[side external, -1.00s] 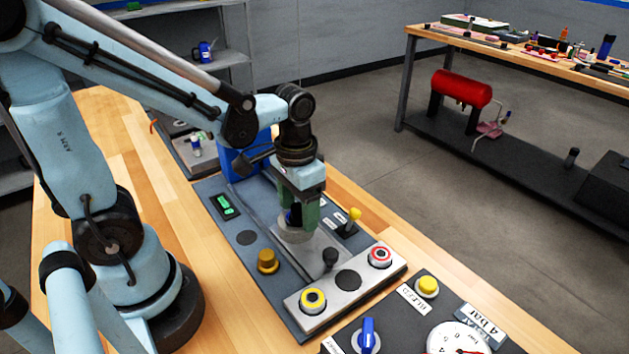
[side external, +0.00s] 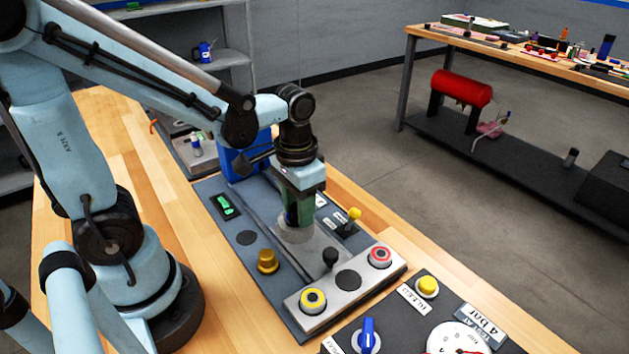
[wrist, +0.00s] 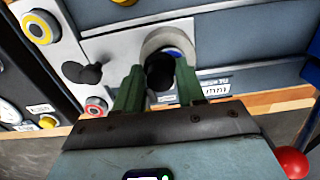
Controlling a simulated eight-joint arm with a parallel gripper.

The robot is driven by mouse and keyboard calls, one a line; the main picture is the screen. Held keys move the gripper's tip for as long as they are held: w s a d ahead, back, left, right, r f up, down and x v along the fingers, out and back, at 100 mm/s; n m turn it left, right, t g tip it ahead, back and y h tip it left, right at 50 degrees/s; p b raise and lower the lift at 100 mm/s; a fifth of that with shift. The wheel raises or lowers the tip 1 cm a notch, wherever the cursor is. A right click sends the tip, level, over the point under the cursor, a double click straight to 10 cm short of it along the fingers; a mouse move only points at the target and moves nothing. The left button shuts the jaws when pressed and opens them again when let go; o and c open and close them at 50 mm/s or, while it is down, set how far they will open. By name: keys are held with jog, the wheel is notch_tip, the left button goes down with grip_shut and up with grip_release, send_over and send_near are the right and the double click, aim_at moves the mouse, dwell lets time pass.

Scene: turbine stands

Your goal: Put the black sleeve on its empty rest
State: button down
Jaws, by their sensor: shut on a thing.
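My gripper (side external: 298,215) points down over a round grey stand (side external: 296,235) in the middle of the panel. In the wrist view its green fingers (wrist: 160,82) are shut on a dark, rounded thing between them, which I take for the black sleeve (wrist: 160,70). A blue part shows just beyond it, inside the pale ring of the stand (wrist: 172,38). The fingers hide most of the sleeve in the side view.
A yellow-tipped lever (side external: 354,214), a brass knob (side external: 267,261), the yellow-ringed button (side external: 313,300) and the red-ringed button (side external: 380,256) also rise from the panel. A blue bin (side external: 240,163) stands behind.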

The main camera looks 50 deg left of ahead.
jog(key=shift+r, duration=1.1)
jog(key=shift+r, duration=2.9)
jog(key=shift+a, duration=0.1)
jog(key=s+a+f+n, duration=0.4)
jog(key=s+a+f, duration=0.15)
jog(key=s, duration=0.25)
send_over(247, 237)
jog(key=shift+f, duration=2.4)
jog(key=shift+f, duration=0.9)
jog(key=shift+f, duration=0.3)
